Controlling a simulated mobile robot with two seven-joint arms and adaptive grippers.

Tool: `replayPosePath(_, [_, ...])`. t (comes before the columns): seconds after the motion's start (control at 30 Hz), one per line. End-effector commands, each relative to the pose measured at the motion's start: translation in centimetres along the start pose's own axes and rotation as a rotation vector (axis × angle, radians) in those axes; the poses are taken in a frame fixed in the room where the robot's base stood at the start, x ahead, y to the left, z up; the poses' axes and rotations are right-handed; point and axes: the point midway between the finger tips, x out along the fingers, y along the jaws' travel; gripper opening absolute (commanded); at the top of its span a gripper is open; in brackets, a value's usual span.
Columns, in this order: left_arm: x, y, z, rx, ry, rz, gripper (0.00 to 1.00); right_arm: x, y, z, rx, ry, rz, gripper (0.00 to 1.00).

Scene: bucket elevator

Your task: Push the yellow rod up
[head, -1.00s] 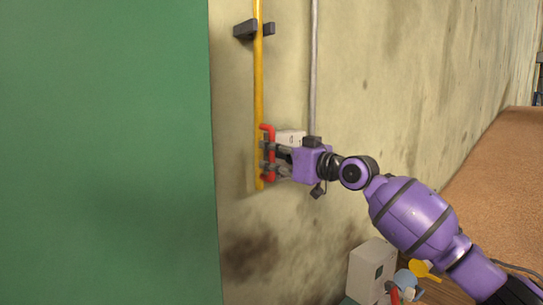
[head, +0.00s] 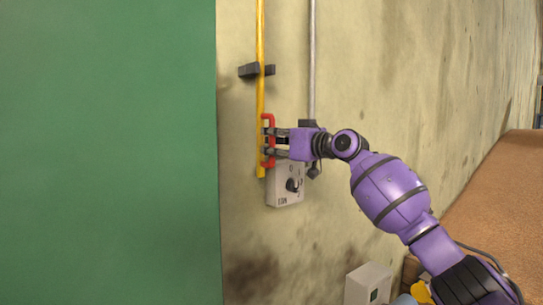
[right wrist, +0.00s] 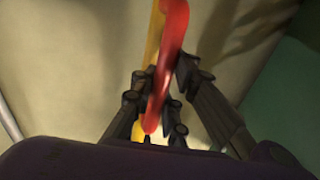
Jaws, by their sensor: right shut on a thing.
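The yellow rod (head: 260,100) stands upright along the wall and passes by a dark bracket (head: 256,71). A red handle (head: 271,121) is attached at the rod's lower part. My right gripper (head: 268,143) is shut on the red handle, coming from the right. In the right wrist view, the red handle (right wrist: 170,45) runs between the gripper's fingers (right wrist: 155,105), with the yellow rod (right wrist: 153,40) behind it. The rod's upper end is outside the head view. My left gripper is not in view.
A grey switch box (head: 284,190) with a dark knob is on the wall just below my right gripper. A grey pipe (head: 312,60) runs up the wall to the right of the rod. A green panel (head: 105,150) fills the left side. A light box (head: 368,284) is at the bottom.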

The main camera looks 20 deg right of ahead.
Motion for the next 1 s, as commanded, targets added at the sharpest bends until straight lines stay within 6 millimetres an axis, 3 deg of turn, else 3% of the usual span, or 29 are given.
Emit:
replayPosePath(0.03, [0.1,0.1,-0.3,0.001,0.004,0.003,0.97,-0.3,0.1,-1.2,-0.001,0.017,0.003,0.0])
replayPosePath(0.3, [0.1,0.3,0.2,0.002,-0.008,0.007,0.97,-0.3,0.2,-1.0,-0.001,0.016,0.004,0.0])
replayPosePath(0.33, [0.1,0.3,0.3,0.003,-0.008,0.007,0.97,-0.3,0.2,-1.0,-0.001,0.016,0.004,0.15])
replayPosePath(0.47, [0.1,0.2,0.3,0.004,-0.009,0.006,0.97,-0.2,0.1,-0.8,-0.001,0.012,0.003,0.32])
replayPosePath(0.8, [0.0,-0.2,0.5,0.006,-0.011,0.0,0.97,-0.2,0.1,-0.2,0.0,0.004,0.001,0.33])
replayPosePath(1.0, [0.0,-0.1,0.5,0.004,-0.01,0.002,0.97,-2.6,0.1,-0.1,-0.003,0.002,0.002,0.33])
